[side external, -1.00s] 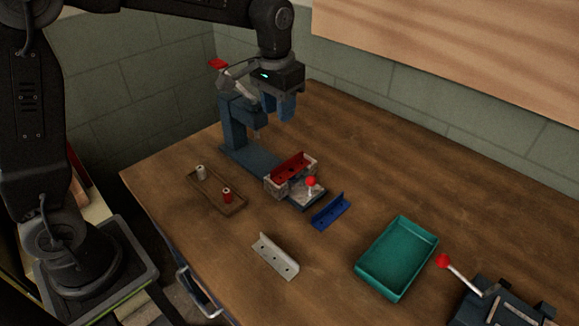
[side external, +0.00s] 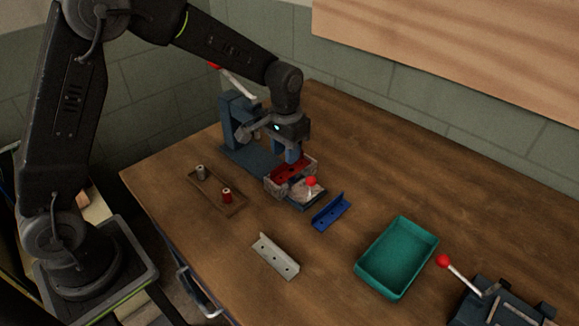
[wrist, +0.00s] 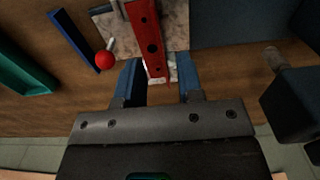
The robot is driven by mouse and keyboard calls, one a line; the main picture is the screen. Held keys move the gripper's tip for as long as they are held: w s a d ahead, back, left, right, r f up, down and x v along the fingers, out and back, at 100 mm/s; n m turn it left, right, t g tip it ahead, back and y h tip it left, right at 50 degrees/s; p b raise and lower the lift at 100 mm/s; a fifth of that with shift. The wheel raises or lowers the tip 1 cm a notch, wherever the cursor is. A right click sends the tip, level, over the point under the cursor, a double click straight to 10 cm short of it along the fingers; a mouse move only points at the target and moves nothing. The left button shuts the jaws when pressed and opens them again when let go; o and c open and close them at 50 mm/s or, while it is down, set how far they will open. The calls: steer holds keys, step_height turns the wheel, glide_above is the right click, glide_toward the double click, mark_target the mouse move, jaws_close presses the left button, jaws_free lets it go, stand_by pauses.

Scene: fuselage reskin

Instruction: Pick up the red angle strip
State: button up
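The red angle strip (side external: 290,172) sits in a small grey vise (side external: 276,187) on the blue base of a press. My gripper (side external: 293,157) is lowered over the strip, with its blue fingers pointing down at it. In the wrist view, the strip (wrist: 151,42) shows a row of dark holes and runs up between the two fingers of my gripper (wrist: 158,72). The fingers are apart, one on each side of the strip's near end, with gaps showing. The strip's far end is cut off at the top of the wrist view.
The press column (side external: 233,122) stands close behind my gripper. A red-knobbed lever (side external: 311,182) is beside the vise. A blue angle strip (side external: 331,212), a grey one (side external: 275,257), a wooden tray (side external: 232,207) with two small cylinders and a green bin (side external: 373,284) are around it.

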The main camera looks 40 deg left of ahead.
mark_target(291, 167)
step_height(291, 167, down, 4)
steer(key=shift+r, duration=0.25)
jaws_close()
